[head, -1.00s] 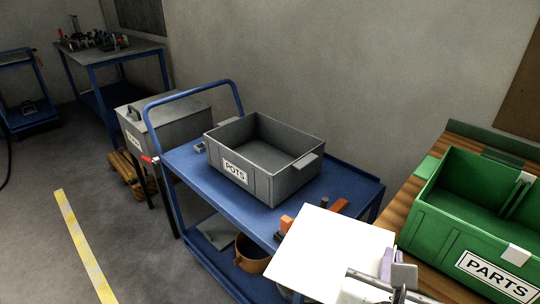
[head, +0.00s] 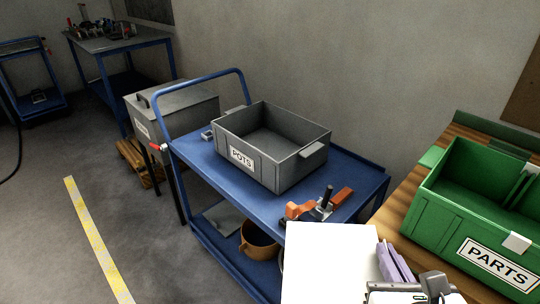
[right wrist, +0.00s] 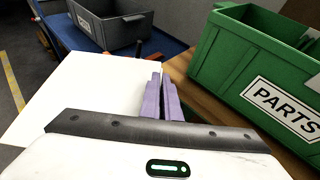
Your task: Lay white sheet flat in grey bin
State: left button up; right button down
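The white sheet (head: 328,262) is flat and stiff-looking, held in front of the blue cart at the bottom of the head view. It also fills the left of the right wrist view (right wrist: 85,95). My right gripper (head: 394,260) has purple fingers close together on the sheet's right edge; they also show in the right wrist view (right wrist: 161,95). The grey bin (head: 305,160), labelled POTS, stands upright on the cart beyond the sheet. Its visible inside looks empty. It shows at the top of the right wrist view (right wrist: 118,32). My left gripper is out of view.
The blue cart (head: 215,165) carries an orange-and-black clamp tool (head: 318,207) in front of the bin and a brown pot (head: 260,242) below. A green PARTS bin (head: 440,215) stands on a wooden bench (head: 407,190) close to my right gripper. A grey lidded box stands behind.

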aim_at(274, 157)
jog(key=z, duration=0.05)
jog(key=k, duration=0.45)
jog(key=u, duration=1.25)
jog(key=i, duration=1.45)
jog(key=z, duration=0.55)
jog(key=i, duration=1.15)
jog(key=z, duration=1.1)
